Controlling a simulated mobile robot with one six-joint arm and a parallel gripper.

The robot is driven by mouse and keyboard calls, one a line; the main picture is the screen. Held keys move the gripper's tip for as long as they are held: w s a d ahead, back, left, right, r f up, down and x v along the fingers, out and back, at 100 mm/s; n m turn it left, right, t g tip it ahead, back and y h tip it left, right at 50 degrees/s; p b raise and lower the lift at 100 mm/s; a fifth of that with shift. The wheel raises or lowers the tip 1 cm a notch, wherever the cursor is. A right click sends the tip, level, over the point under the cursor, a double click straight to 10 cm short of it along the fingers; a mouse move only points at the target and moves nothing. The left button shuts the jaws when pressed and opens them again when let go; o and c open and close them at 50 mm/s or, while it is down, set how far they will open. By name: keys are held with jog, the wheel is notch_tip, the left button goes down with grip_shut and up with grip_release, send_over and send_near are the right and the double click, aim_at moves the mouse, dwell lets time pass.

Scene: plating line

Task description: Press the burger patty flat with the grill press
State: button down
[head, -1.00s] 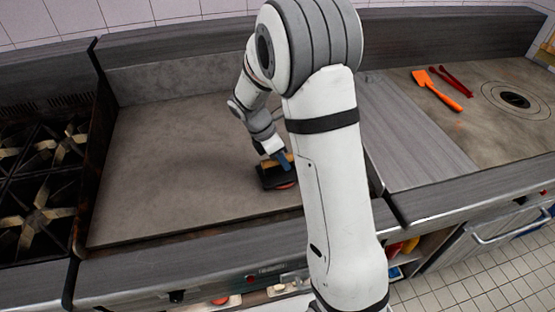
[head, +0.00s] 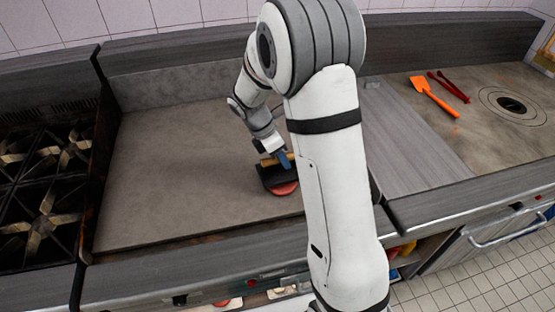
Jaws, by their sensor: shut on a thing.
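The grill press (head: 271,176) is a dark plate with a light wooden handle. My gripper (head: 277,159) is shut on its handle. The press is over the griddle (head: 180,160), left of my upright arm link. The red burger patty (head: 287,188) shows below the press at its front right edge. The press covers the rest of the patty. I cannot tell whether the press touches the patty.
A burner stove (head: 45,190) stands at the left. An orange spatula (head: 434,96) and red tongs (head: 449,86) lie on the right counter near a round dark opening (head: 512,104). The left and back of the griddle are clear.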

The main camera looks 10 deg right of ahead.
jog(key=shift+r+p, duration=1.85)
jog(key=shift+r, duration=0.75)
jog(key=shift+f, duration=0.15)
